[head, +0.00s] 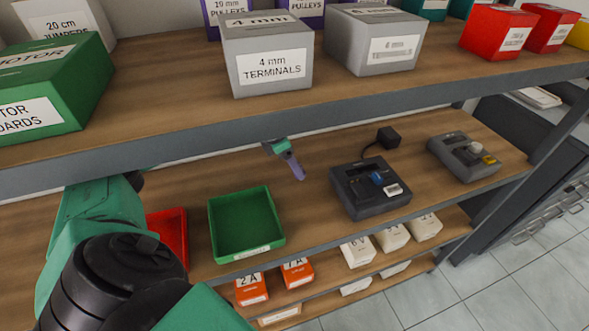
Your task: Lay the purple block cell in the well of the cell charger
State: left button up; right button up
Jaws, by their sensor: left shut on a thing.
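My left gripper (281,150) is over the middle shelf board, below the edge of the upper shelf, which hides part of my arm. It is shut on the purple block cell (294,169), a small slim piece that hangs tilted from the jaws. A dark grey device with a cable and plug, seemingly the cell charger (346,189), stands to the right of the cell and apart from it. Blue and white parts show on its top; its well is too small to make out clearly. My right gripper is not in view.
An empty green bin (246,222) stands left of the charger, with a red bin (168,238) farther left. A second grey device (450,156) with a knob stands at the right. The upper shelf edge (300,112) overhangs the board. Bare wood lies between green bin and charger.

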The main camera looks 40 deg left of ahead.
aim_at(295, 184)
pick_arm(q)
jog(key=f+p, duration=0.1)
jog(key=f, duration=0.1)
jog(key=f+p, duration=0.1)
jog(key=f, duration=0.1)
jog(key=shift+w+a+f, duration=0.15)
jog(key=shift+w+f, duration=0.05)
jog(key=shift+f, duration=0.25)
jog(key=o, duration=1.4)
jog(key=shift+c, duration=0.2)
jog(key=shift+r, duration=0.1)
jog(key=b+v, duration=0.2)
jog(key=v, duration=0.5)
jog(key=shift+s+r, duration=0.2)
jog(key=shift+r, duration=0.15)
jog(key=shift+f, duration=0.1)
